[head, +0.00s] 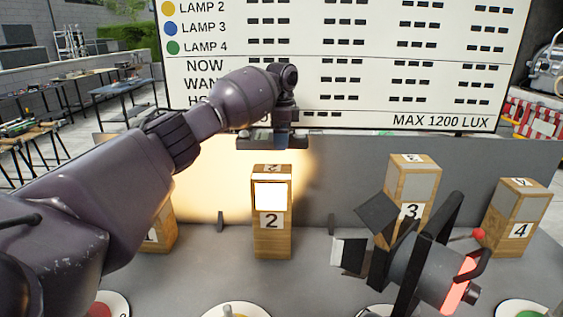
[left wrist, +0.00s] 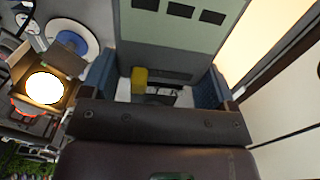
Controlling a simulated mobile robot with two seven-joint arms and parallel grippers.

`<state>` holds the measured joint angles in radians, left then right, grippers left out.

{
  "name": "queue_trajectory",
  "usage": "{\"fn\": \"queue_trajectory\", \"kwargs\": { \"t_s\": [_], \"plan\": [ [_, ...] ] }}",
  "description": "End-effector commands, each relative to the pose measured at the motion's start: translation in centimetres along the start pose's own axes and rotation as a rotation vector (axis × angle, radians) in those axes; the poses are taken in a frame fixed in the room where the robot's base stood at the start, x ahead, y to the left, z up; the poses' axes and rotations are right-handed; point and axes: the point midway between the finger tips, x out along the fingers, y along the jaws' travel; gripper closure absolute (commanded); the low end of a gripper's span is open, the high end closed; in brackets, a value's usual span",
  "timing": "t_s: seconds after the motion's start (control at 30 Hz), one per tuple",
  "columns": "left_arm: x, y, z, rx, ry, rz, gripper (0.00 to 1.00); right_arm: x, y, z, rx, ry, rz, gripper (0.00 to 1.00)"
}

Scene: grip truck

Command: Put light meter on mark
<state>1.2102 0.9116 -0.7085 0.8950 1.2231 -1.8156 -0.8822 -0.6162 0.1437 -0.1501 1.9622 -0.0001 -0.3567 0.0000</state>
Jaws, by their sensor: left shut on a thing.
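My left gripper (head: 272,142) is above numbered block 2 (head: 272,240), just in front of the large board, with a gap between it and the block's top. In the left wrist view the left gripper (left wrist: 157,82) has its two blue-padded fingers on either side of a grey light meter (left wrist: 165,45) with three dark dashes on a pale display and a yellow part. It is shut on the meter. In the head view I cannot clearly make out the meter. I cannot tell which mark is meant. My right gripper is not in view.
Block 3 (head: 392,235) and block 4 (head: 512,235) stand to the right, and another block (head: 162,235) is partly behind my left arm. A black lamp (head: 430,265) with flaps stands in front of block 3. The board (head: 340,65) rises behind the grey wall (head: 345,175).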

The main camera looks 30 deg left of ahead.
Motion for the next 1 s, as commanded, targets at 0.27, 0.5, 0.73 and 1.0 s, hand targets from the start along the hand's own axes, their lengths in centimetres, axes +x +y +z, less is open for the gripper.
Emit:
{"fn": "queue_trajectory", "kwargs": {
  "t_s": [0.27, 0.5, 0.73, 1.0],
  "plan": [
    [3.3, 0.0, -0.1, 0.0, 0.001, -0.001, 0.53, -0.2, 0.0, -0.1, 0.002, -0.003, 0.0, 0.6],
    [5.2, 0.0, -0.1, 0.0, 0.0, 0.001, 0.53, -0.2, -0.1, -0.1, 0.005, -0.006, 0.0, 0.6],
    [7.7, 0.0, -0.1, 0.0, 0.001, 0.0, 0.53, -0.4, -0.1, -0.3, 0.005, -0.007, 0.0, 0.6],
    [7.9, 0.0, -0.1, 0.0, 0.001, -0.001, 0.53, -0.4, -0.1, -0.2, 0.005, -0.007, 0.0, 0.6]
  ]
}}
